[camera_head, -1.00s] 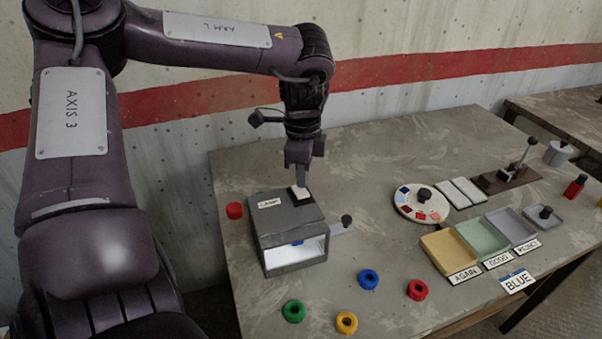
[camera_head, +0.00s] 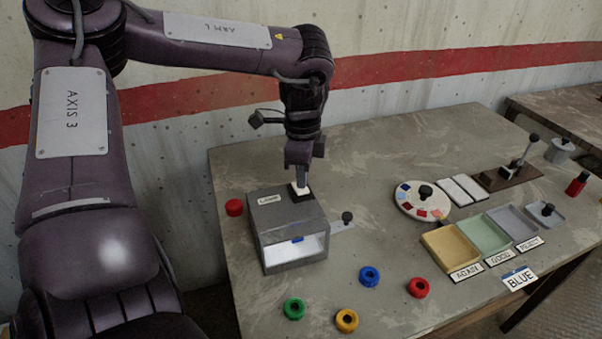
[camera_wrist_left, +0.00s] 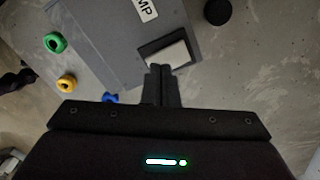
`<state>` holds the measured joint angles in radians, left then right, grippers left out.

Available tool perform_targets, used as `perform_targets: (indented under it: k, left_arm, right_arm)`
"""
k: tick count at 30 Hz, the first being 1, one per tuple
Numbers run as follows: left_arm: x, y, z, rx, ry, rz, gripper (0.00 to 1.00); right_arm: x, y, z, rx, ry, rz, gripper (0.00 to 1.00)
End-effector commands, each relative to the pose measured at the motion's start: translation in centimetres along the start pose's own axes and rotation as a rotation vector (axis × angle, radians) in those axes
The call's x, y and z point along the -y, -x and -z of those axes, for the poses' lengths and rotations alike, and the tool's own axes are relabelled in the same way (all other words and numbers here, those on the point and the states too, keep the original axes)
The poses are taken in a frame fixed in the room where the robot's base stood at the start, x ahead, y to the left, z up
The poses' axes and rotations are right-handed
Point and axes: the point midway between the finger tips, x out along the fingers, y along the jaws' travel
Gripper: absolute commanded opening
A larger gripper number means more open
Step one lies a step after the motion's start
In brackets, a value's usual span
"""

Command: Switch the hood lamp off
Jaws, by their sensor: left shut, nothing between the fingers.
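The grey hood box (camera_head: 285,222) stands on the table with a LAMP label (camera_head: 269,199) on its top. Its inside (camera_head: 307,246) is brightly lit and a blue item (camera_head: 297,240) shows within. A white rocker switch (camera_head: 301,190) in a black frame sits on the top's back right corner. My left gripper (camera_head: 302,181) is shut and empty, pointing down with its tips at the switch; whether they touch is unclear. In the left wrist view the shut fingertips (camera_wrist_left: 161,69) are at the edge of the white switch plate (camera_wrist_left: 167,56). My right gripper is not in view.
Red, blue, green and yellow rings lie around the box, including a blue ring (camera_head: 369,276) in front. A knobbed slide (camera_head: 346,220) sticks out at the box's right. A round palette (camera_head: 421,201), trays (camera_head: 452,248) and a lever (camera_head: 523,152) stand further right.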

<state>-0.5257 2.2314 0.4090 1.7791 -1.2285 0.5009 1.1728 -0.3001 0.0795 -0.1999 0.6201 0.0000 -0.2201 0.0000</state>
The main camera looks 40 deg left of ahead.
Motion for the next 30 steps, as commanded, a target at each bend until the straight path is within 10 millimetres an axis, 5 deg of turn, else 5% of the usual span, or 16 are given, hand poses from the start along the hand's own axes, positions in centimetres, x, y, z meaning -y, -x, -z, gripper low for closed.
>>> perform_targets:
  k: [30]
  left_arm:
    - [0.0, -0.7, 0.0, 0.0, 0.0, 0.0, 0.0]
  right_arm:
    - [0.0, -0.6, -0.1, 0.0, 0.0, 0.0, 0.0]
